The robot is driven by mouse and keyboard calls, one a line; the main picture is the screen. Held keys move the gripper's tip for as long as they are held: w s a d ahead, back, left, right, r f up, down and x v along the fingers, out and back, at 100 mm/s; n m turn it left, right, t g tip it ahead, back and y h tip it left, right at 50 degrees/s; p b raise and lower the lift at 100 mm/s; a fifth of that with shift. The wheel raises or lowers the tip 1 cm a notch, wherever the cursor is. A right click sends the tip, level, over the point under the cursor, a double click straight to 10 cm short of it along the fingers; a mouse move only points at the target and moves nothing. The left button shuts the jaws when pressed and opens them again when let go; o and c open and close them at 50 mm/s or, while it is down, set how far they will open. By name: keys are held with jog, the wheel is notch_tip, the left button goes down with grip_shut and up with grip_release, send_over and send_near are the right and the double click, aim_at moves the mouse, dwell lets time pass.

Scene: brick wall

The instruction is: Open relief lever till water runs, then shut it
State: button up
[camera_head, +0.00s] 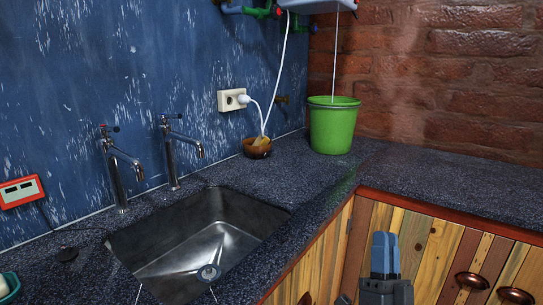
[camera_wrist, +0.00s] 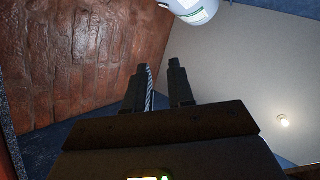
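The white water heater (camera_head: 318,5) is cut off by the top edge of the head view; its rounded white end also shows at the top of the wrist view (camera_wrist: 194,10). A thin pale streak (camera_head: 335,60), which looks like running water, drops from it into the green bucket (camera_head: 332,128). A similar pale streak (camera_wrist: 150,92) shows beside my left finger. I cannot make out the relief lever. The bucket's inside is hidden.
Blue and green pipe fittings (camera_head: 245,10) sit left of the heater. A white cord runs to a socket (camera_head: 232,99). A brown bowl (camera_head: 257,149) stands left of the bucket. Two taps rise behind the sink (camera_head: 200,245). The counter right of the bucket (camera_head: 455,180) is clear.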

jog(key=s+d+f+n+g+y+p, duration=0.1)
jog(key=s+f+n+g+y, duration=0.25)
jog(key=s, duration=0.85)
jog(key=s+f+n+g+y, duration=0.1)
jog(key=s+f+n+g, duration=0.25)
jog(key=s+f, duration=0.65)
jog(key=s+r+n+g+p, duration=0.1)
jog(key=s+r+g, duration=0.2)
jog(key=s, duration=0.8)
jog(key=s+a+r+n+g, duration=0.1)
jog(key=s+r+n+g, duration=0.1)
jog(key=s+r, duration=0.5)
jog(key=s, duration=0.5)
jog(key=shift+s+g+p, duration=0.25)
jog(key=shift+g+p, duration=0.1)
jog(key=shift+g, duration=0.05)
